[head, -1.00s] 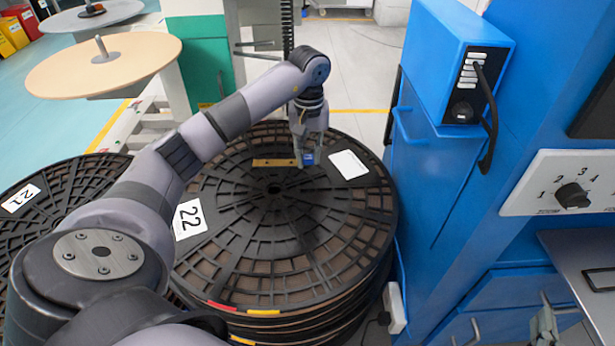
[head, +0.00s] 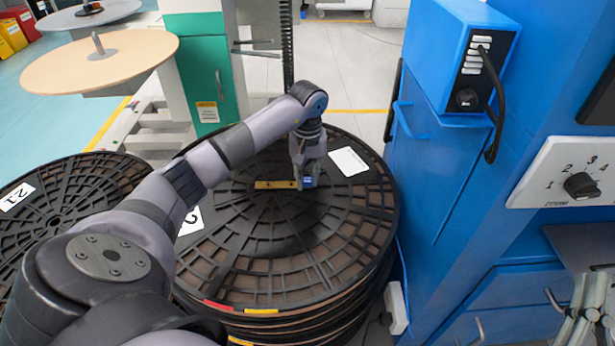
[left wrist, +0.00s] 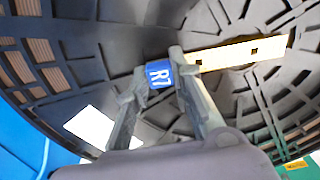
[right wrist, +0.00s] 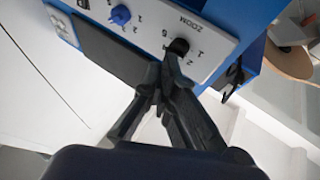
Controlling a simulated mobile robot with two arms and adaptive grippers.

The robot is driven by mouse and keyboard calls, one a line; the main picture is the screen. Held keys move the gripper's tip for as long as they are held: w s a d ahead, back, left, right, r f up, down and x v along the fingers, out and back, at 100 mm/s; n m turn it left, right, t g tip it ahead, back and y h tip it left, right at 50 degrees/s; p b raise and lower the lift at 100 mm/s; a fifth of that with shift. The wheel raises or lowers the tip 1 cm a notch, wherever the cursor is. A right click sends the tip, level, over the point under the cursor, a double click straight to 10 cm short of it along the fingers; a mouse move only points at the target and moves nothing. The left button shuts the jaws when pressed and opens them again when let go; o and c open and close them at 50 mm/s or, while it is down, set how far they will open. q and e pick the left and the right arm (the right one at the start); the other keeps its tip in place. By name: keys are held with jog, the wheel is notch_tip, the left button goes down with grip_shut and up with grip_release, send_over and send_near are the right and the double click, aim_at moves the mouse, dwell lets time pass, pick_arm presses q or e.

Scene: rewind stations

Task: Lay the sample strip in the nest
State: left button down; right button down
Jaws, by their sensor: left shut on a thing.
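The sample strip (head: 275,184) is a thin tan bar with small dark holes and a blue end tag (left wrist: 159,74) marked R7. It is at the top reel (head: 290,297) of the stack; I cannot tell whether it rests on it or is just clear of it. My left gripper (head: 306,184) is shut on the tagged end, one finger on each side in the left wrist view (left wrist: 160,73). My right gripper (head: 580,314) is at the bottom right, its fingertips together and empty in the right wrist view (right wrist: 160,72). I cannot make out the nest.
A blue cabinet (head: 440,170) stands close right of the reels, with a white knob panel (head: 540,190) and a grey shelf (head: 575,240) partly behind my right gripper. Another reel (head: 60,200) is at the left. A round tan table (head: 100,68) stands behind it.

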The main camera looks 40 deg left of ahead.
pick_arm(q)
jog(key=shift+f, duration=0.15)
jog(key=c, duration=1.4)
grip_release()
